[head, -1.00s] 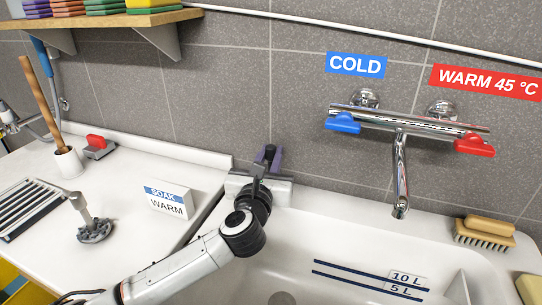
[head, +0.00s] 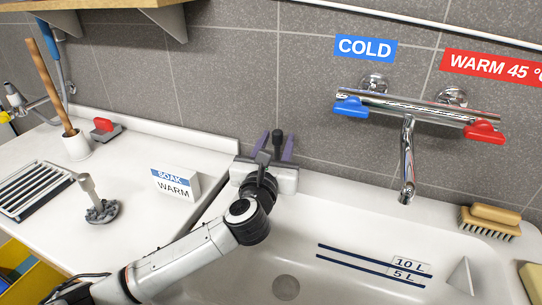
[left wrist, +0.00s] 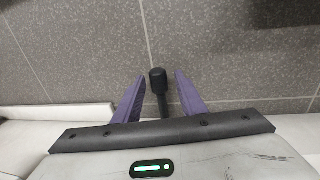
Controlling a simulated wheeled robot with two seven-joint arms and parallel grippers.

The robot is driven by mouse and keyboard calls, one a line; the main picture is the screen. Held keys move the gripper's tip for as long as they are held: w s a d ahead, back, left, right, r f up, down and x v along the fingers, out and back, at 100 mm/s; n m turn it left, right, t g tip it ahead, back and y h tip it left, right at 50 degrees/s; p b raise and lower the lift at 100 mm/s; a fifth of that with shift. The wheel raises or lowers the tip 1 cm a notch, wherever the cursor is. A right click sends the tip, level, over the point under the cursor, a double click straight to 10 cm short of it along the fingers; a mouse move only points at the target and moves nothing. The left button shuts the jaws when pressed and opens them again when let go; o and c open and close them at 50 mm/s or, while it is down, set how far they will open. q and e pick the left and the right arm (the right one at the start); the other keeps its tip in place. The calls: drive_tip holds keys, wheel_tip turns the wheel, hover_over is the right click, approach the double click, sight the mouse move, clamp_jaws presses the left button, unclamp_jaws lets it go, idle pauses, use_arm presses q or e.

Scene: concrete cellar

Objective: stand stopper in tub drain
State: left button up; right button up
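My left gripper (head: 277,148) is at the back left edge of the tub (head: 350,245), in front of the tiled wall. Its two purple fingers stand apart. A black knob on a thin stem (head: 278,136), which looks like the stopper's handle, is between them. In the left wrist view the knob (left wrist: 158,80) has a gap to each finger (left wrist: 160,97); its lower end is hidden behind the gripper body. The round grey drain (head: 286,288) is in the tub floor, nearer than the gripper. My right gripper is not in view.
A wall tap (head: 408,165) hangs over the tub. A brush (head: 490,222) lies on the right rim. On the left worktop are a SOAK WARM sign (head: 174,185), a grey stemmed tool (head: 100,208) and a rack (head: 35,190).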

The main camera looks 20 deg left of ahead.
use_arm(q)
drive_tip(key=s+d, duration=0.1)
drive_tip(key=s, duration=0.9)
drive_tip(key=shift+s+b, duration=0.3)
drive_tip(key=shift+s, duration=0.05)
drive_tip(key=shift+d, duration=0.1)
